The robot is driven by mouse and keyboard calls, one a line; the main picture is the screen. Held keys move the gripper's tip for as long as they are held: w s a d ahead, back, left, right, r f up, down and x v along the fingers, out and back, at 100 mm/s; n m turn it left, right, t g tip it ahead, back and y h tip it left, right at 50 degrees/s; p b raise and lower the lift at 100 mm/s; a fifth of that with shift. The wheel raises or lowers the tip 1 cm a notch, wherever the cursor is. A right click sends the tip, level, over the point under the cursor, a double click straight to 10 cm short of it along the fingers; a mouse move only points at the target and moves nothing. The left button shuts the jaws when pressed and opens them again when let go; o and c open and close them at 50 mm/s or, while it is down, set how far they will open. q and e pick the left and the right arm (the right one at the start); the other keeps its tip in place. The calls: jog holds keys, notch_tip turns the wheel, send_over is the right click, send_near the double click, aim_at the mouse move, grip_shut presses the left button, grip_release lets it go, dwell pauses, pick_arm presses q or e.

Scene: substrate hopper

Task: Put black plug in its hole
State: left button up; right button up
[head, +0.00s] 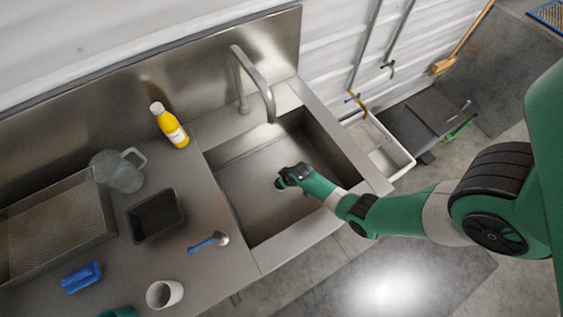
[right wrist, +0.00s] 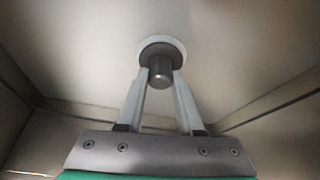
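The black plug (right wrist: 160,70) shows in the right wrist view, with its knob between the two fingers of my right gripper (right wrist: 161,72). The fingertips appear to touch the knob on both sides. The plug's dark disc lies inside the pale ring of the drain hole (right wrist: 180,46); I cannot tell whether it is fully seated. In the head view my right gripper (head: 283,181) points down at the sink floor, beside the drain ring, and hides the plug. My left gripper is not in view.
The steel sink (head: 240,205) has high walls around my right gripper, and the faucet (head: 268,90) arches over its back. The counter at left holds a yellow bottle (head: 170,126), clear jug (head: 121,171), black tray (head: 155,215), blue brush (head: 208,243) and white cup (head: 164,294).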

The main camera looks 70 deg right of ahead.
jog(key=o, duration=0.4)
jog(key=shift+o, duration=0.2)
jog(key=p+v, duration=0.9)
jog(key=v, duration=0.2)
jog(key=shift+r, duration=0.3)
jog(key=shift+s, duration=0.1)
